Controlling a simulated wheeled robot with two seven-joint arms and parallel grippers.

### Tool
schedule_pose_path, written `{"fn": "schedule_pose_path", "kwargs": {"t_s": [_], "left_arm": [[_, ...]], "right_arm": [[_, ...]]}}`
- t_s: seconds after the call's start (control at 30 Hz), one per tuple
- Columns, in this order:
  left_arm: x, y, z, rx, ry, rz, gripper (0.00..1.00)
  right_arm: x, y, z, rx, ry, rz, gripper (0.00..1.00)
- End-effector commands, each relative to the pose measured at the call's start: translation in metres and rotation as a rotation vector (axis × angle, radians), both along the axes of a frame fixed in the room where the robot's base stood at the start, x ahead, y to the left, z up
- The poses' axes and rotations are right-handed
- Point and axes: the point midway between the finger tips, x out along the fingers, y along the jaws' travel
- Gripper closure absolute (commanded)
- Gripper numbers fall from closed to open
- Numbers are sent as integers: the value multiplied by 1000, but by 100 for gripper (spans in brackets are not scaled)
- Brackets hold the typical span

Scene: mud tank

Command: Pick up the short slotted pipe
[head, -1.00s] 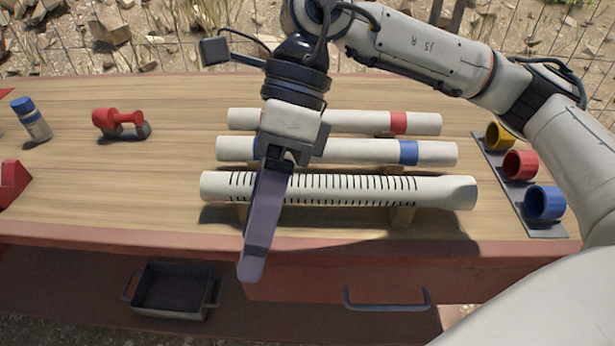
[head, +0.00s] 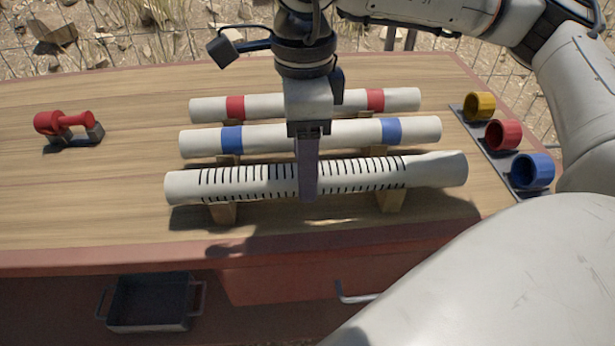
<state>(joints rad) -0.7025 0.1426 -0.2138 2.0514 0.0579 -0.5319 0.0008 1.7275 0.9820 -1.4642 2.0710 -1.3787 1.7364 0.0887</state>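The slotted pipe (head: 232,182) is white with rows of black slots. It is nearest the front edge, lying across wooden supports, with a plain, slightly wider right end. My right gripper (head: 307,185) points down over the middle of this pipe and hides a strip of its slots. Its dark finger shows edge-on, with the tip near the pipe's lower edge. I cannot tell whether the fingers are apart or whether they touch the pipe. My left gripper is not in view.
Behind lie a pipe with blue bands (head: 270,137) and one with red bands (head: 270,104). Yellow (head: 480,106), red (head: 503,134) and blue (head: 533,171) rings stand at right. A red tool (head: 68,125) sits at left. A dark tray (head: 150,302) is below.

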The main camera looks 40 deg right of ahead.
Motion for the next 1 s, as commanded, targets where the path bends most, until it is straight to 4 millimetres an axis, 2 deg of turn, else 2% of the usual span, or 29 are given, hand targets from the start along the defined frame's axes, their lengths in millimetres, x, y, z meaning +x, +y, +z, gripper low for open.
{"fn": "schedule_pose_path", "kwargs": {"t_s": [0.1,0.2,0.47,0.77,1.0], "left_arm": [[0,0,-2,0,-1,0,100],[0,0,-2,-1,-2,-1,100],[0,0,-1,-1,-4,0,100],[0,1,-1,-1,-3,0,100],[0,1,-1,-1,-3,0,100]], "right_arm": [[-1,-1,-19,0,2,0,41],[-1,-1,-27,0,1,0,41],[0,0,-28,1,0,0,43],[0,-1,-28,1,0,0,94],[0,0,-26,2,-2,0,96]]}}
